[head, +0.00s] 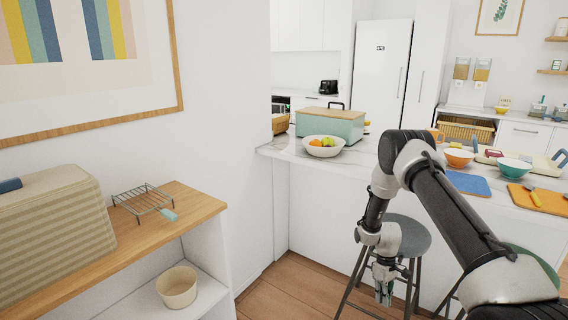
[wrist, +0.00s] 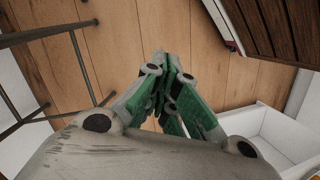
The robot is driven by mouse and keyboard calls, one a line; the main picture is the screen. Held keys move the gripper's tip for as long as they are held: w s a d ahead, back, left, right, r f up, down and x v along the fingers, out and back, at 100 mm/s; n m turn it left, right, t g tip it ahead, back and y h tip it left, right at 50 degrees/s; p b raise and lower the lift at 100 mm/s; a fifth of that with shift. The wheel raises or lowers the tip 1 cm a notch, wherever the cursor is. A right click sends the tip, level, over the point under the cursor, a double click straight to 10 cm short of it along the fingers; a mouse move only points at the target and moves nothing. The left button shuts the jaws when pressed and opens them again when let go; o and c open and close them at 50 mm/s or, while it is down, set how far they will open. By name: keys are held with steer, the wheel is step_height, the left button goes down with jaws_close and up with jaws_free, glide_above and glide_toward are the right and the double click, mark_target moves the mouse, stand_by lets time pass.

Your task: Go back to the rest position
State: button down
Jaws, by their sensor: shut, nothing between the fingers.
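My gripper (head: 384,296) hangs pointing down at the end of my bent dark arm, in the lower right of the head view. It is in front of the white counter and beside a grey stool (head: 409,236). In the wrist view my gripper (wrist: 172,62) shows green finger links that meet at the tips. It is shut and holds nothing. The wooden floor (wrist: 150,35) lies below it.
A wooden-topped shelf (head: 190,207) stands at the left with a wire rack (head: 146,201) and a woven box (head: 55,230). A cream pot (head: 178,287) sits lower. The counter (head: 360,160) carries a fruit bowl (head: 323,146) and a teal box (head: 331,126).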

steer(key=s+r+m, duration=0.2)
steer(key=s+r, duration=0.1)
steer(key=r, duration=0.8)
steer(key=s+r+m, duration=0.2)
steer(key=s+r, duration=0.1)
steer(key=r, duration=0.8)
steer(key=s+r+t, duration=0.2)
steer(key=s+r, duration=0.6)
steer(key=r, duration=0.2)
steer(key=s+r+m+t, duration=0.1)
steer(key=s+r+t, duration=0.2)
steer(key=s+r, duration=0.4)
steer(key=s+r+m+t, duration=0.1)
steer(key=s+r+t, duration=0.1)
steer(key=s+r, duration=0.6)
step_height(320, 180, up, 7)
steer(key=shift+s+r+t, duration=0.2)
steer(key=shift+s+t, duration=0.1)
steer(key=shift+s, duration=0.05)
